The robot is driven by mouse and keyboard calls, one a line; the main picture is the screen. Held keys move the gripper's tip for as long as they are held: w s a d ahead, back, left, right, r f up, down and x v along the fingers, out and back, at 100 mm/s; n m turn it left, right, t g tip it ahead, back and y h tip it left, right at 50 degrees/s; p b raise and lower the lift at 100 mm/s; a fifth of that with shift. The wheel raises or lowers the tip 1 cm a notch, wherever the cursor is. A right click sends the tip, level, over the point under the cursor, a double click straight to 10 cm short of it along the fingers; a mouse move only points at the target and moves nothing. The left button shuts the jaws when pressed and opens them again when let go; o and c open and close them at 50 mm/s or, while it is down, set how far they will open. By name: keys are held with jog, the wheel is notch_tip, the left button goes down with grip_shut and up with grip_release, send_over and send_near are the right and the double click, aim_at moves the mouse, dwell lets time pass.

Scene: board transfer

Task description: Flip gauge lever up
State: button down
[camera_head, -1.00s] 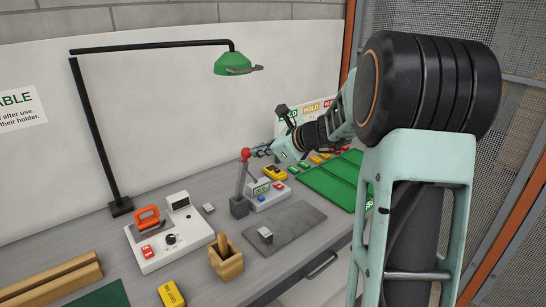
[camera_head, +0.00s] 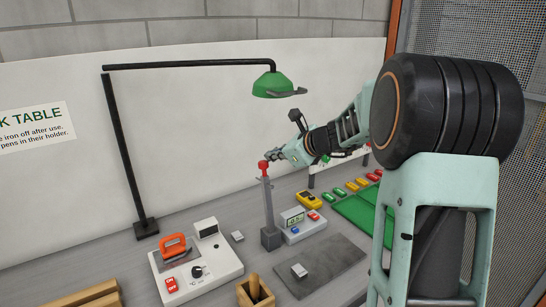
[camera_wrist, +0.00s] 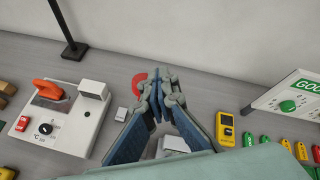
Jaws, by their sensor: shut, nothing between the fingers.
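The gauge lever (camera_head: 266,200) is a grey arm with a red knob (camera_head: 264,166) on top. It stands nearly upright on a dark grey base block (camera_head: 271,238). The gauge (camera_head: 306,228) with a small display sits just right of the base. My gripper (camera_head: 273,155) is at the height of the knob, at its upper right, shut and empty. I cannot tell whether it touches the knob. In the wrist view the closed fingers (camera_wrist: 158,84) partly cover the red knob (camera_wrist: 138,80), and most of the lever is hidden.
A green lamp (camera_head: 272,85) hangs above. A yellow meter (camera_head: 309,200), a dark mat (camera_head: 325,262) and a wooden pen holder (camera_head: 255,292) are nearby.

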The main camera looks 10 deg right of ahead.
jog(key=shift+a+f, duration=0.1)
jog(key=shift+a, duration=0.25)
